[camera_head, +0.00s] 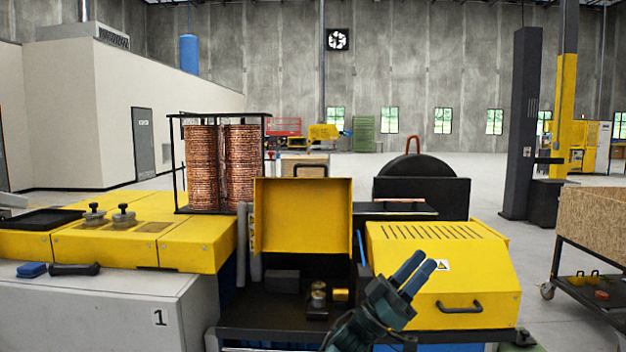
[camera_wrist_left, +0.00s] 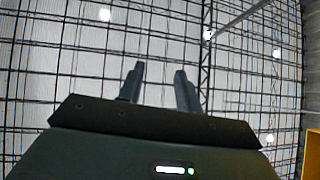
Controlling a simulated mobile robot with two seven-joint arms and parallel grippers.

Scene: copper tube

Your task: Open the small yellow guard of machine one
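The small yellow guard (camera_head: 302,215) stands upright in the middle of the head view, its flat panel facing me. Below it, a dark recess with small metal and brass parts (camera_head: 318,297) lies uncovered. My left gripper (camera_head: 415,273) is in front of the machine, to the right of and below the guard, apart from it. Its two fingers point up and are spread with nothing between them. In the left wrist view the open fingers (camera_wrist_left: 160,83) point at the ceiling, and a yellow edge (camera_wrist_left: 312,152) shows at the right. My right gripper is not in view.
A larger yellow hood (camera_head: 440,270) with a black handle (camera_head: 460,307) is closed, right behind my left gripper. A grey cabinet (camera_head: 110,305) marked 1 and yellow covers (camera_head: 150,240) stand left. Copper coils (camera_head: 202,170) stand behind. A cart (camera_head: 592,225) is at right.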

